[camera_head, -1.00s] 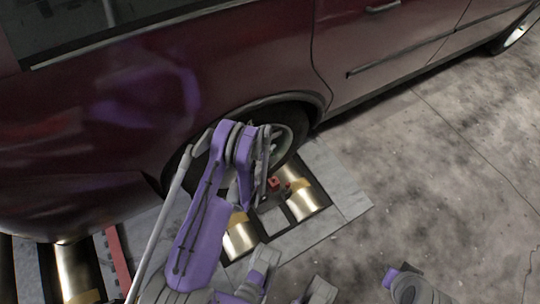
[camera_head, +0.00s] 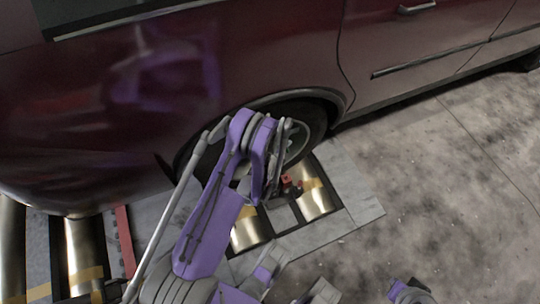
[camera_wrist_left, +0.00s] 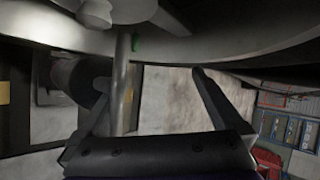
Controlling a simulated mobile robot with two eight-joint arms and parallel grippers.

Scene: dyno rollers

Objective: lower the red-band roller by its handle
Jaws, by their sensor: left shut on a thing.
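My left gripper (camera_wrist_left: 155,80) reaches down beside the car's rear wheel. In the left wrist view its two fingers stand apart with a grey upright bar (camera_wrist_left: 121,95) between them, close to the left finger. The bar has a small green mark near its top; I cannot tell whether it is the roller's handle. In the head view my left arm hides the jaws. Two brass rollers with tan bands, one on the right (camera_head: 316,200) and one on the left (camera_head: 247,233), lie in a floor plate. A small red part (camera_head: 286,181) sits by them. No red band is clear. My right gripper is not recognisable.
The dark red car (camera_head: 250,50) fills the back, its wheel (camera_head: 300,145) just behind the rollers. More rollers (camera_head: 84,250) and a red strip (camera_head: 124,240) lie at the lower left. Bare concrete (camera_head: 450,200) is free on the right.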

